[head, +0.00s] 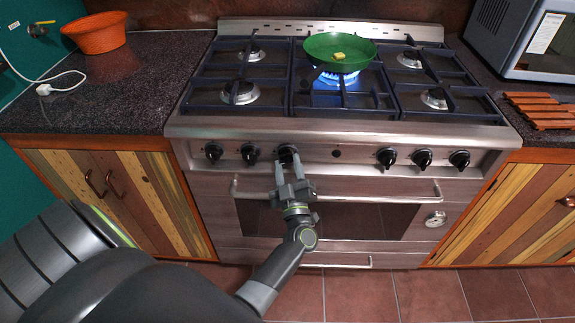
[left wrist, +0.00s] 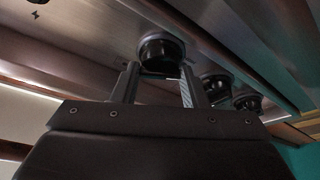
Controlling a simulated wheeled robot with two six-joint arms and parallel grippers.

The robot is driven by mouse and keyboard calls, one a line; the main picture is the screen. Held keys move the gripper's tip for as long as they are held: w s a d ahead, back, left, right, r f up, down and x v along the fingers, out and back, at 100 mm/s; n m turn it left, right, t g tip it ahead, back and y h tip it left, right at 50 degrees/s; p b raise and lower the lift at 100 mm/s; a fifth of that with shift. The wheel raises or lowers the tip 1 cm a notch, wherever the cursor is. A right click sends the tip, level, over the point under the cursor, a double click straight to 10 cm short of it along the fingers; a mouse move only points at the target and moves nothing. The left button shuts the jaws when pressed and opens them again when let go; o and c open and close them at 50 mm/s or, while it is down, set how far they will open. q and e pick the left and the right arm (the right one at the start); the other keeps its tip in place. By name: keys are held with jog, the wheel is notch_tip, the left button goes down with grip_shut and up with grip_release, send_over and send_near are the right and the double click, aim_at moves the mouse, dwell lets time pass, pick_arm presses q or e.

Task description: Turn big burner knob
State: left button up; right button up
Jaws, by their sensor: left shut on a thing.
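The stove's front panel carries a row of black knobs. The big burner knob (head: 288,152) is the third from the left, near the middle of the panel. My left gripper (head: 290,165) reaches up to it from below, with one finger on each side, and is shut on it. In the left wrist view the black round knob (left wrist: 162,50) sits between the ends of the two fingers (left wrist: 160,76). A blue flame (head: 337,78) burns on the middle burner under a green pan (head: 340,46) holding a small yellow piece. My right gripper is not in view.
Two neighbouring knobs (head: 250,153) (head: 213,152) are close on the left. The oven handle (head: 380,192) runs just below the panel. An orange bowl (head: 96,35) stands on the left counter. A microwave (head: 520,40) and a wooden rack (head: 540,108) are on the right.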

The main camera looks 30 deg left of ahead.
pick_arm(q)
jog(key=shift+r+n+g, duration=0.15)
jog(key=shift+n+g, duration=0.25)
jog(key=shift+n, duration=0.3)
jog(key=n+g+y+p, duration=0.1)
jog(key=n, duration=0.2)
jog(key=shift+d+n, duration=0.1)
jog(key=shift+n, duration=0.2)
jog(key=n+g+p, duration=0.1)
jog(key=n, duration=0.1)
jog(key=n+g, duration=0.1)
jog(key=n, duration=0.2)
jog(key=shift+w+d+r+g+p, duration=0.1)
jog(key=shift+r+g+p, duration=0.05)
jog(key=shift+g+p, duration=0.2)
jog(key=shift+n, duration=0.5)
jog(key=o, duration=1)
jog(key=shift+c, duration=0.2)
